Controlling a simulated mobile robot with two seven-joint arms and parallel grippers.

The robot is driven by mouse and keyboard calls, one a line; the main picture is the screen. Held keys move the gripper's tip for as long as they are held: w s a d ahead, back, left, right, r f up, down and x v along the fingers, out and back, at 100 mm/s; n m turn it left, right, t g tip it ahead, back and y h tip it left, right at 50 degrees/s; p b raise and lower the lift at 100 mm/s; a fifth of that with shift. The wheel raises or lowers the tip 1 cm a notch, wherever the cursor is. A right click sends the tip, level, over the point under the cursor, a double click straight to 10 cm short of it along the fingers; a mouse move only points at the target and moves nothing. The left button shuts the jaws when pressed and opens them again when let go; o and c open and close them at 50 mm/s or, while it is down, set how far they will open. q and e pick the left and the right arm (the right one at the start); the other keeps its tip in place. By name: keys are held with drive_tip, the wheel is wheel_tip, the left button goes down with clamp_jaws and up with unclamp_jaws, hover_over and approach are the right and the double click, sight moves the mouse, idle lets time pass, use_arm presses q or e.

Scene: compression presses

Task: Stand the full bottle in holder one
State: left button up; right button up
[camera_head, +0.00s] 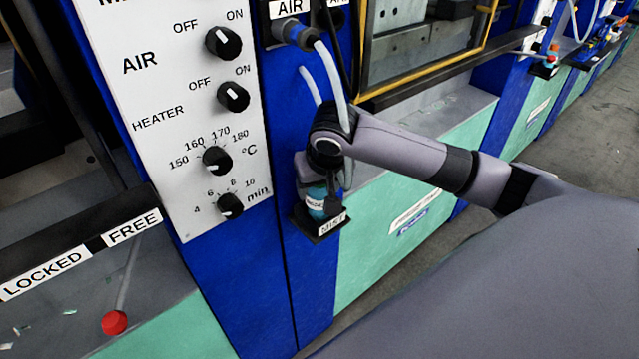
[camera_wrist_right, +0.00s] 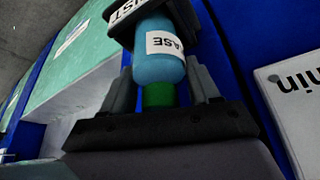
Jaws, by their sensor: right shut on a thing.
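A blue bottle (camera_head: 316,203) with a white label is upright at a small black holder marked MIST (camera_head: 326,229) on the front of the blue press column. In the right wrist view the bottle (camera_wrist_right: 160,62) appears upside down, its label ending in "ASE", with a green top (camera_wrist_right: 158,95). My right gripper (camera_wrist_right: 160,88) has its fingers on either side of that green top and is shut on the bottle. The holder (camera_wrist_right: 205,35) is beside the bottle's lower end. I cannot tell whether the base rests on it. My left gripper is not in view.
A white control panel (camera_head: 170,90) with black knobs is left of the holder. A pale hose (camera_head: 332,85) hangs above the gripper. A red-knobbed lever (camera_head: 114,322) is at lower left.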

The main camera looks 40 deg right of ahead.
drive_tip(key=o, duration=1.2)
drive_tip(key=shift+f, duration=0.15)
drive_tip(key=p+v, duration=0.1)
drive_tip(key=v, duration=1.1)
